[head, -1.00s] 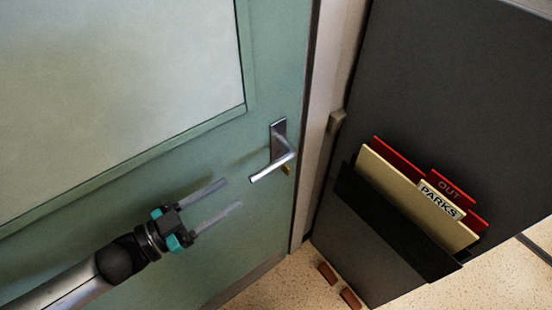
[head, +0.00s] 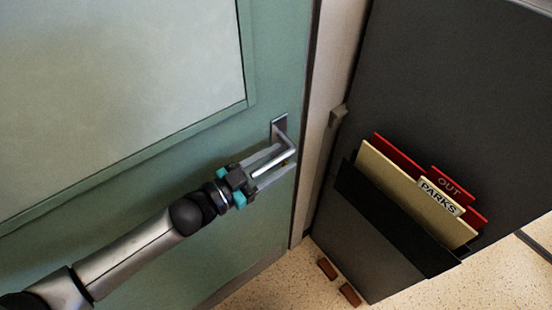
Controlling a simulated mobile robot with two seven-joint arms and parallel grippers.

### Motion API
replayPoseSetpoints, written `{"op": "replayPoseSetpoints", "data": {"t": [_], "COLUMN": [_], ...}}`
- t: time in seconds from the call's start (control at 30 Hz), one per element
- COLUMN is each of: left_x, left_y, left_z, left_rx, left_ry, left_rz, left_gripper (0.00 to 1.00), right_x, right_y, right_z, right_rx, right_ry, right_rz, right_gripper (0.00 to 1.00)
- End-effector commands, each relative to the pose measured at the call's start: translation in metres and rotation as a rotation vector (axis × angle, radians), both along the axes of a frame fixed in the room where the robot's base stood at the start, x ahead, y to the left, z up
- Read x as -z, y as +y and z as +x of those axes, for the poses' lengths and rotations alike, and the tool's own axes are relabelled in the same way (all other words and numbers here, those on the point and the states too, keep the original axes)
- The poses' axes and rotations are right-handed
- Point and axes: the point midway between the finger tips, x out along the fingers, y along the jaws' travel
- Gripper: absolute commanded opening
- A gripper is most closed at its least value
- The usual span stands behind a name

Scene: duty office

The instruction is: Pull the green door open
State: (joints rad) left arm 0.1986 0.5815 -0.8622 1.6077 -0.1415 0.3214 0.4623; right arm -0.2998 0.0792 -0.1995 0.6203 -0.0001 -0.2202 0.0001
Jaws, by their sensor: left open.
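The green door (head: 200,150) with a large pale panel fills the left of the head view and looks shut against its frame. Its silver lever handle (head: 281,127) sits near the door's right edge. My left gripper (head: 287,163) is open at the handle, with one finger above and one below the lever's free part. The lever lies between the fingers; whether they touch it I cannot tell. The gripper covers part of the lever and the lock below it. My right gripper is not in view.
A dark cabinet (head: 440,80) stands right of the door frame, close to the handle side. A holder (head: 390,225) on it carries red and cream folders, one marked PARKS. Two small brown blocks (head: 327,268) lie by its base on the speckled floor (head: 275,285).

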Motion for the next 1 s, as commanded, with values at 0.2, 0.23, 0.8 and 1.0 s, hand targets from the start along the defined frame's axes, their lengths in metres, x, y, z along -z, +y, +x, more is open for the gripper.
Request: {"op": "replayPoseSetpoints", "data": {"t": [0.2,0.23,0.8,1.0], "left_x": [0.0001,0.0000,0.0001,0.0001], "left_y": [0.0003,0.0002,0.0006,0.0006], "left_z": [-0.0001,-0.0002,-0.0004,-0.0004], "left_rx": [0.000,0.000,0.000,0.000], "left_ry": [0.000,0.000,0.000,0.000], "left_rz": [0.000,0.000,0.000,0.000], "left_gripper": [0.43,0.40,0.00,0.00], "right_x": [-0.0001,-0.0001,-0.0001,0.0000], "right_y": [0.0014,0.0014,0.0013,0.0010], "right_z": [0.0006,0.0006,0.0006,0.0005], "right_rx": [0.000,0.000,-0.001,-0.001], "right_ry": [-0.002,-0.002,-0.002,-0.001], "right_rz": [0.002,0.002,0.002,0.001], "right_gripper": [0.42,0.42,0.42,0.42]}}
